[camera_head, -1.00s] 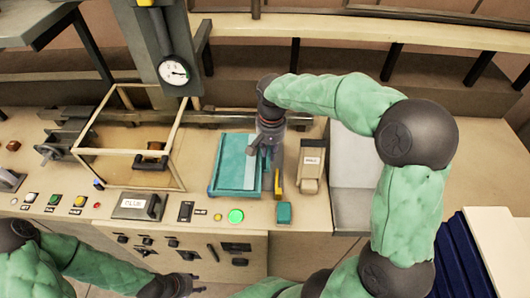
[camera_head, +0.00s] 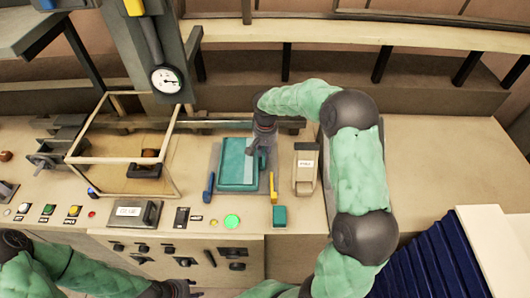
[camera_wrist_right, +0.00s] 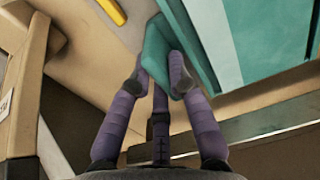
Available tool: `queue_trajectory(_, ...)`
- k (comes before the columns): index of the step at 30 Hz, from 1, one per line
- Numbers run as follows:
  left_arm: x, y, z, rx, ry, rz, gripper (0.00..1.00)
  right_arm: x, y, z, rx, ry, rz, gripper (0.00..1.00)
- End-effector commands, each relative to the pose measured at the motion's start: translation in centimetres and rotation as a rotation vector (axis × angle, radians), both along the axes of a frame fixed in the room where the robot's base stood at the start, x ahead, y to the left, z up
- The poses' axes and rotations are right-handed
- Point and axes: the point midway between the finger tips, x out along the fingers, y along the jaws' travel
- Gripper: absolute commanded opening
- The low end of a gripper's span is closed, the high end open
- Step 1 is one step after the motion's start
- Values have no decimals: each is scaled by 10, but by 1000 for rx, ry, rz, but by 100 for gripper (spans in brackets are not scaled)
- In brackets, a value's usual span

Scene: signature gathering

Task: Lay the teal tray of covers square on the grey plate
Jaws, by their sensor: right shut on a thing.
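The teal tray (camera_head: 233,164) with a paler strip along its right side lies over the grey plate (camera_head: 214,157) in the head view. Plate shows along its left and right edges. The tray looks roughly aligned with the plate; whether it touches it I cannot tell. My right gripper (camera_head: 262,145) is at the tray's far right corner. In the right wrist view its fingers (camera_wrist_right: 160,75) are shut on a teal tab (camera_wrist_right: 157,52) beside the tray (camera_wrist_right: 235,40). My left gripper (camera_head: 188,287) is low at the bottom edge, away from the tray; its jaws are unclear.
A blue lever (camera_head: 208,187) and a yellow lever (camera_head: 273,187) flank the plate's near end. A labelled beige device (camera_head: 305,168) stands to the right, a teal block (camera_head: 279,216) in front. An open wire frame (camera_head: 125,150) stands left, below a gauge (camera_head: 166,80).

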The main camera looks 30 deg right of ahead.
Motion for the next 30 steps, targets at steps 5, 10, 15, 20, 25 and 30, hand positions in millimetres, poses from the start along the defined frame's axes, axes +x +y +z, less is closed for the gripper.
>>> queue_trajectory(5, 0, 0, 1, 0, 0, 0, 40, 1, -1, -7, -1, -3, -2, 0)
queue_trajectory(10, 0, 0, 0, 0, 0, 0, 40, 1, -1, -7, -1, -3, -1, 0)
queue_trajectory(15, 0, 0, -2, 0, 0, 0, 40, 0, 0, -11, -1, -1, -1, 33)
queue_trajectory(20, 0, 0, -2, 0, 0, 0, 40, 0, 0, -10, -1, -1, -1, 42)
queue_trajectory(25, 0, 0, -2, 0, 0, 0, 40, 0, 0, -10, -1, -1, -1, 42)
queue_trajectory(30, 0, 0, 1, 0, 0, 0, 40, 1, -1, -2, -1, -4, -1, 42)
